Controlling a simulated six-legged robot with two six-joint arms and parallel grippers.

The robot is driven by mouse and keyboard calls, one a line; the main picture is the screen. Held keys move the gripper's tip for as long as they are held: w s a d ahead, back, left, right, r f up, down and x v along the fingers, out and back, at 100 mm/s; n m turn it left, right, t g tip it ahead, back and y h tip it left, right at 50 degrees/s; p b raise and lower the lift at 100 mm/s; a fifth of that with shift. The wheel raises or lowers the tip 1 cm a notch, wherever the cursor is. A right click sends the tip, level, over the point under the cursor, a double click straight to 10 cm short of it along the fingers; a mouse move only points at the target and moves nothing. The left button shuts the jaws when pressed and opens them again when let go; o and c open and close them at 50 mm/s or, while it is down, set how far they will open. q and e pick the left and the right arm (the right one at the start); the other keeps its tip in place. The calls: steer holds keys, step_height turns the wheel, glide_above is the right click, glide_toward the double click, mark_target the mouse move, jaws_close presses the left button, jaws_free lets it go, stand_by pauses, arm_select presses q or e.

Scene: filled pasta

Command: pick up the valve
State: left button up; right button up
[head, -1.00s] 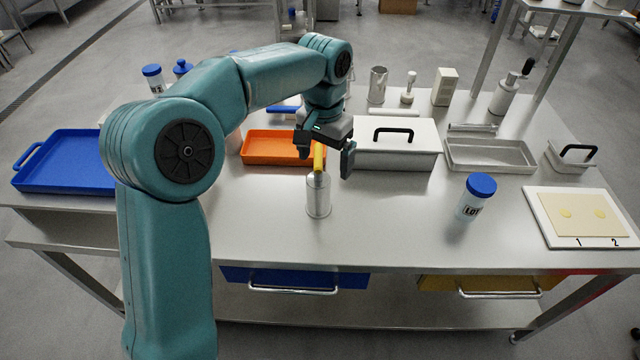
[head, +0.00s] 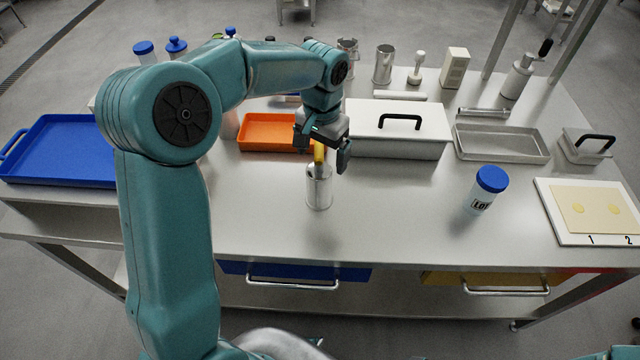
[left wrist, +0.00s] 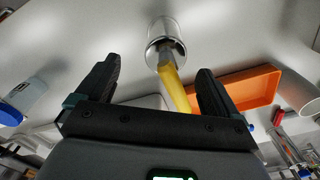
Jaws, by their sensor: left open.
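The piece that best fits the valve is a yellow-handled one with a grey lower part (head: 319,155); its lower end is inside an upright metal cup (head: 319,190) on the table. In the left wrist view the yellow handle (left wrist: 175,88) points back from the cup (left wrist: 162,30) towards my gripper. My left gripper (head: 322,148) is open over the handle, pointing down. In the left wrist view the handle lies between the fingers, nearer the right one. I cannot tell whether a finger touches it. My right gripper is not in view.
An orange tray (head: 250,145) and a grey lidded box (head: 432,151) stand behind the cup. A blue-lidded LOT jar (head: 480,200) and a white board (head: 549,218) are to the right, a blue tray (head: 60,180) to the left. The table in front of the cup is clear.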

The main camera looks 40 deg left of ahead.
mark_target(319, 171)
arm_select(q)
steer(key=shift+s+f, duration=0.3)
steer(key=shift+f, duration=0.55)
steer(key=f, duration=0.3)
steer(key=w+a+f, duration=0.1)
steer(key=f, duration=0.1)
steer(key=shift+f+p, duration=0.25)
steer(key=shift+p, duration=0.1)
jaws_close()
